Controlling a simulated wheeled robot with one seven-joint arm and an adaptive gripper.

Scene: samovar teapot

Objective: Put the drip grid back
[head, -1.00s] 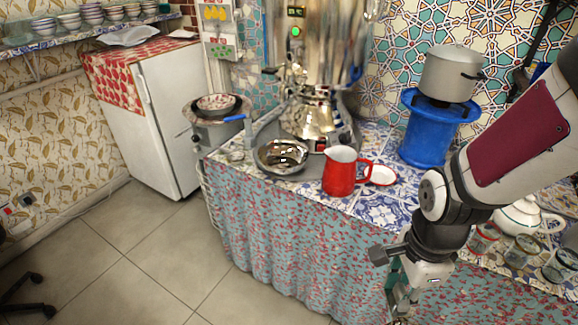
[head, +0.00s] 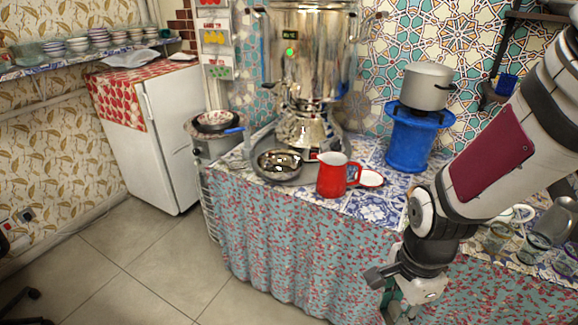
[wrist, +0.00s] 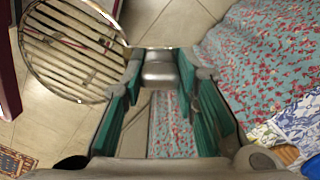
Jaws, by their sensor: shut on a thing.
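The drip grid is a round metal grid of parallel bars (wrist: 70,52), at the upper left of the wrist view, out over the floor. Its right rim meets the fingertips of my gripper (wrist: 160,72), which is shut on a small grey part at that edge. In the head view my gripper is mostly cut off at the bottom edge, low in front of the counter, and the grid does not show. The shiny samovar (head: 308,60) stands on the counter. A round, dark metal drip bowl (head: 279,163) sits in front of it, open at the top.
A red jug (head: 332,176) stands right of the bowl, beside a small red-rimmed saucer (head: 371,179). A blue stand (head: 414,140) bears a grey pot (head: 428,86). Glasses and a metal jug (head: 556,222) are at the right, near my arm. The floor left of the curtained counter is clear.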

